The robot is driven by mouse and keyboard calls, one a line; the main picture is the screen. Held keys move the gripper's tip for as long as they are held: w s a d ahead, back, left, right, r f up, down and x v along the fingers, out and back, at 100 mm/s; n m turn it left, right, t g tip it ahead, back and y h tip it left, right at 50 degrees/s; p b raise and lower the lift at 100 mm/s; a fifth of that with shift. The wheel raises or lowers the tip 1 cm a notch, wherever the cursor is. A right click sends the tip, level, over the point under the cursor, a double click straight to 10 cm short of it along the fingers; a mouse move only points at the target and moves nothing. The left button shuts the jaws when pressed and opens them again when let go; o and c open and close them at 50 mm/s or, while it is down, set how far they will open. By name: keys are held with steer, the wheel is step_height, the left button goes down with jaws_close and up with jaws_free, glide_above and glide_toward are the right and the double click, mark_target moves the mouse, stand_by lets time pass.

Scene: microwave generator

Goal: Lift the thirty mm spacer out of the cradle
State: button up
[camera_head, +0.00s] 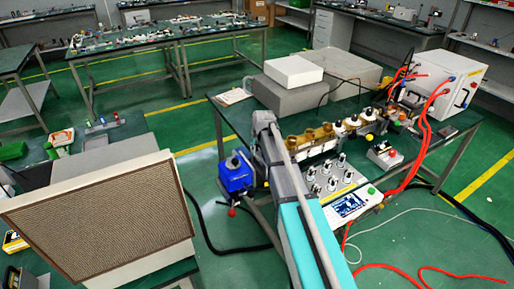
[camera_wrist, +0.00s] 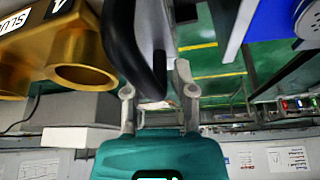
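Gold ring-shaped holders (camera_wrist: 82,75) with a black label are at the upper left of that view, clear of the fingers. In the head view, gold holders (camera_head: 308,136) stand in a row on the right bench, beside my arm, and my fingers are hidden. I cannot make out which piece is the thirty mm spacer or its cradle.
A blue device (camera_head: 236,174) sits close left of my arm. Several dark-and-silver pieces (camera_head: 325,178) and a small display (camera_head: 347,204) are right of it. Grey boxes (camera_head: 290,94) stand behind the holders. A white cabinet (camera_head: 447,85) with red hoses is at the right.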

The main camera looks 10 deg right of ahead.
stand_by(0.3)
jaws_close()
steer(key=shift+a, duration=0.1)
steer(key=shift+s+a, duration=0.2)
steer(key=shift+a, duration=0.35)
steer(key=shift+s+a, duration=0.2)
steer(key=shift+a, duration=0.35)
steer(key=shift+o, duration=1.7)
jaws_free()
